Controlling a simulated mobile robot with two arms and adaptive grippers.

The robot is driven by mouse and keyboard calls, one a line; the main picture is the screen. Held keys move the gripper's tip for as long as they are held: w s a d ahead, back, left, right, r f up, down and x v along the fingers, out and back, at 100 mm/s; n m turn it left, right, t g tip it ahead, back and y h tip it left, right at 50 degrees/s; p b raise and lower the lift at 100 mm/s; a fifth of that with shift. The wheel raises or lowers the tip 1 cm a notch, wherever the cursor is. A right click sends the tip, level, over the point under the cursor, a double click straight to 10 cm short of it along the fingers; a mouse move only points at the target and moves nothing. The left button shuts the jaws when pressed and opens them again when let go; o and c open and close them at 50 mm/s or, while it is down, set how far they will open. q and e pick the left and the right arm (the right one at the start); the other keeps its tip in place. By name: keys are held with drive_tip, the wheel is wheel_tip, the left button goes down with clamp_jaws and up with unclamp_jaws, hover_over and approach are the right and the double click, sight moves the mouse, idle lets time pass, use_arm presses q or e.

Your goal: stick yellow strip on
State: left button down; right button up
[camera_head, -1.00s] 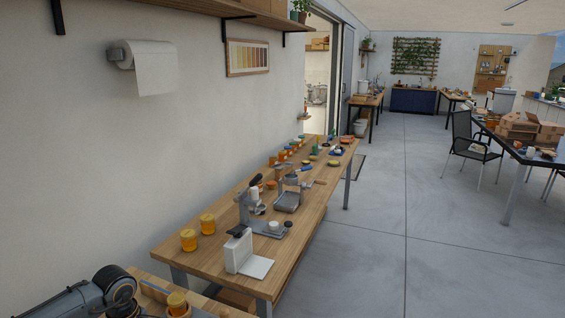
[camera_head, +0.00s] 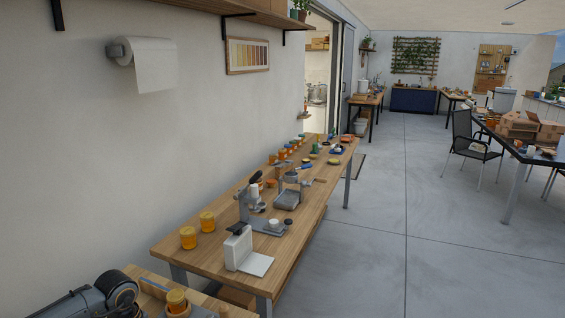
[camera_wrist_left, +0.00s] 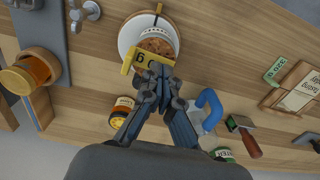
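In the left wrist view my left gripper (camera_wrist_left: 154,86) has its fingertips together at the lower edge of a yellow strip (camera_wrist_left: 151,57) with dark characters on it. The strip lies across the near side of a round jar (camera_wrist_left: 158,43) with a pale label band. I cannot tell whether the strip touches the jar. The jar stands on a white round plate (camera_wrist_left: 127,36). In the head view my left arm comes in at the bottom left; its fingertips are not visible there. My right gripper is in neither view.
Around the jar in the left wrist view are an amber jar (camera_wrist_left: 38,66) in a wooden holder, a smaller jar (camera_wrist_left: 122,108), a blue-handled tool (camera_wrist_left: 210,102), a green tag (camera_wrist_left: 275,68) and a wooden tray (camera_wrist_left: 271,98). In the head view a long workbench (camera_head: 207,255) runs along the wall.

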use_arm(q)
drive_tip(key=shift+s+f+b, duration=0.1)
drive_tip(key=shift+f+b, duration=0.65)
drive_tip(key=shift+f, duration=0.1)
idle(1.4)
drive_tip(key=shift+r+p, duration=1.7)
drive_tip(key=shift+r, duration=1.35)
